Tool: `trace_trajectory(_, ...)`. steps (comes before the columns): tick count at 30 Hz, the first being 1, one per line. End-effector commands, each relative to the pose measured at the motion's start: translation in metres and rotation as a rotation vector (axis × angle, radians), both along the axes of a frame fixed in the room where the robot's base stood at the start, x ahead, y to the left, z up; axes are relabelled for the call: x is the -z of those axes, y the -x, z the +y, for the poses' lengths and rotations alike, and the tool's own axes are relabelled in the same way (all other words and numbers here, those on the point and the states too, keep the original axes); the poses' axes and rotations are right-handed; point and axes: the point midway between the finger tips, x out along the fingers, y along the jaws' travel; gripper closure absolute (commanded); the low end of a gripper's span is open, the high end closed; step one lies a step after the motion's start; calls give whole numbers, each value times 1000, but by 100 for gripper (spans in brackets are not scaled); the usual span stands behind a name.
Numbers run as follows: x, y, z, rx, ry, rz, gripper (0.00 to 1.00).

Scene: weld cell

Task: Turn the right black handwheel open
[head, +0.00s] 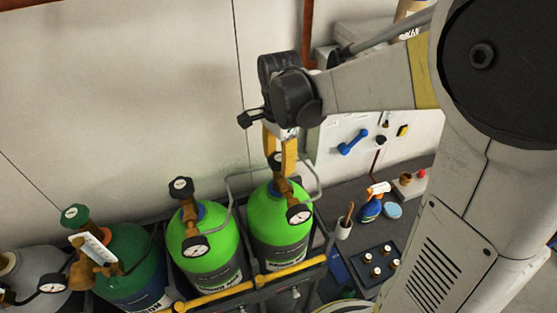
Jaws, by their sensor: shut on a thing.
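The right black handwheel (276,159) tops the brass valve of the right bright green cylinder (276,232). My gripper (279,158) reaches down from above with its yellow fingers, shut on this handwheel. The fingers hide part of the wheel, so its turned position cannot be told. A pressure gauge (299,214) hangs from the valve just below. The left black handwheel (181,188) sits on the neighbouring bright green cylinder (205,250), apart from my gripper.
A dark green cylinder (130,262) and a grey one (32,275) stand to the left. A yellow rail (262,282) runs in front. A grey tube frame (312,178) surrounds the right valve. A bench (345,265) at right holds a spray bottle (371,206) and a cup (343,229).

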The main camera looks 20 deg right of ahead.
Motion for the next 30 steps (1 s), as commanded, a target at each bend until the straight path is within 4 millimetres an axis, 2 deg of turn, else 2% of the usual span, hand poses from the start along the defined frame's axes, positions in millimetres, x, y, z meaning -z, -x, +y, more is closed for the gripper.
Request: trace_trajectory(30,1,3,-2,-917,0,1,79)
